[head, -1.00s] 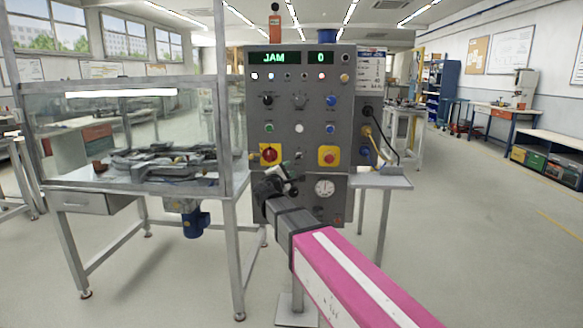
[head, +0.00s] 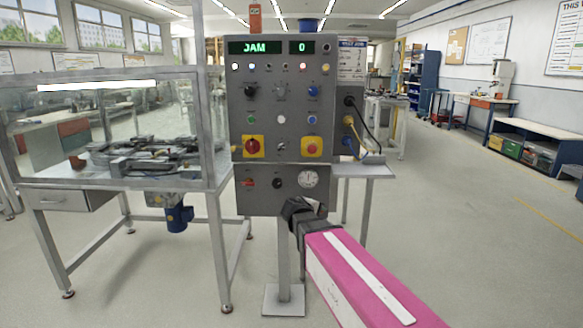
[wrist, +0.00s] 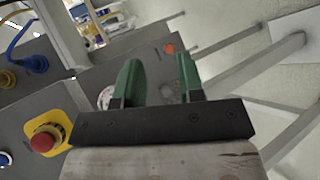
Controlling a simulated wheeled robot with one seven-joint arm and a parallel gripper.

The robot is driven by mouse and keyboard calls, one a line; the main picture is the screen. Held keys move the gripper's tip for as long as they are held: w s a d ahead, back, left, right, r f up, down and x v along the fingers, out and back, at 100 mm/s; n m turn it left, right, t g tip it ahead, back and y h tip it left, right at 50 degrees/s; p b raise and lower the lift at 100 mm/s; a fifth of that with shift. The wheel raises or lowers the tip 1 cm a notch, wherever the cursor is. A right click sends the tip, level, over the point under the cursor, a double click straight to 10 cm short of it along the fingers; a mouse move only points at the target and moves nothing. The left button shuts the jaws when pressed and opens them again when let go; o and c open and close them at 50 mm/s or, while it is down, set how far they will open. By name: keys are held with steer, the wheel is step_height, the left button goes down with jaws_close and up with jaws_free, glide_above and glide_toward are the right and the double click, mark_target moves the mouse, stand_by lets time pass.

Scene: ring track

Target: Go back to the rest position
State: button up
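My gripper (wrist: 161,78) shows two green fingers standing apart in the wrist view, with nothing between them. In the head view, the dark end of my pink arm is low, just below the front of the control panel (head: 270,200); the fingers cannot be made out there. The panel's displays read "JAM" (head: 255,48) and "0" (head: 303,48). The red button also shows in the wrist view (wrist: 45,140).
A glass-walled machine table (head: 115,186) stands left of the panel. A small grey side shelf (head: 365,171) and plugged-in cables (head: 357,137) are at the panel's right. The panel's post stands on a floor plate (head: 284,300). Open floor (head: 460,230) lies to the right.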

steer(key=s+d+f+m+g+y, duration=0.4)
steer(key=s+f+m, duration=0.1)
steer(key=s+f, duration=0.4)
steer(key=s+d+f+m+g+y, duration=0.4)
steer(key=s+f+m+g, duration=0.1)
steer(key=s+f, duration=0.4)
steer(key=shift+s+d+f, duration=0.25)
steer(key=shift+s, duration=0.3)
